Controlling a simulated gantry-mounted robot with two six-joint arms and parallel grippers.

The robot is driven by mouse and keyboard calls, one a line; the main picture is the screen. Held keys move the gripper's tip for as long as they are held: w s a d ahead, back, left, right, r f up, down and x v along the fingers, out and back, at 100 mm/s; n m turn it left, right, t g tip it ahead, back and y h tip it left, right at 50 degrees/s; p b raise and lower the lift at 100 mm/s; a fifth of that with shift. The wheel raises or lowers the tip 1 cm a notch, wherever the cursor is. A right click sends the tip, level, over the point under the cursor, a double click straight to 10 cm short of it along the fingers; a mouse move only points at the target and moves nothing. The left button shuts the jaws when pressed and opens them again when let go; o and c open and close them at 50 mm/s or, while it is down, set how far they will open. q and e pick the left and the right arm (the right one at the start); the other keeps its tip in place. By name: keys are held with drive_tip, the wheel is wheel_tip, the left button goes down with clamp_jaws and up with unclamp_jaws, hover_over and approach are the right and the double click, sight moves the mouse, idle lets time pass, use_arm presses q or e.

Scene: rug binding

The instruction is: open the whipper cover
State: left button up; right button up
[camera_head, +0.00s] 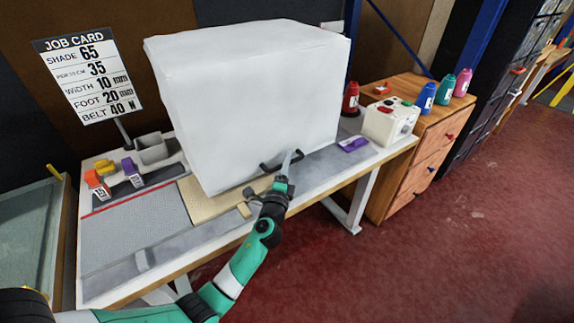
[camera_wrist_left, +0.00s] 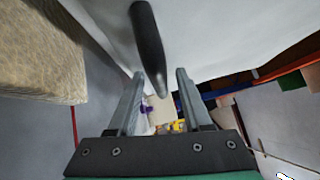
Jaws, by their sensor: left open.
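The whipper cover (camera_head: 250,100) is a large white box standing on the workbench, and it looks closed down onto the bench. Its black handle (camera_head: 268,166) is on the lower front face. My left gripper (camera_head: 293,155) is at the handle, with its fingers open. In the left wrist view the dark handle bar (camera_wrist_left: 147,35) reaches down to the gap between the two fingertips (camera_wrist_left: 160,75). I cannot tell whether the fingers touch it. What is under the cover is hidden. My right gripper is not in view.
The workbench (camera_head: 133,212) carries a job card (camera_head: 88,75), orange and purple clips at left, a purple item (camera_head: 352,144) and a white control box (camera_head: 390,122) with coloured buttons at right. A wooden drawer cabinet (camera_head: 425,150) with thread cones stands beyond. Red floor lies open in front.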

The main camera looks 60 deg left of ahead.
use_arm(q)
clamp_jaws()
idle(1.4)
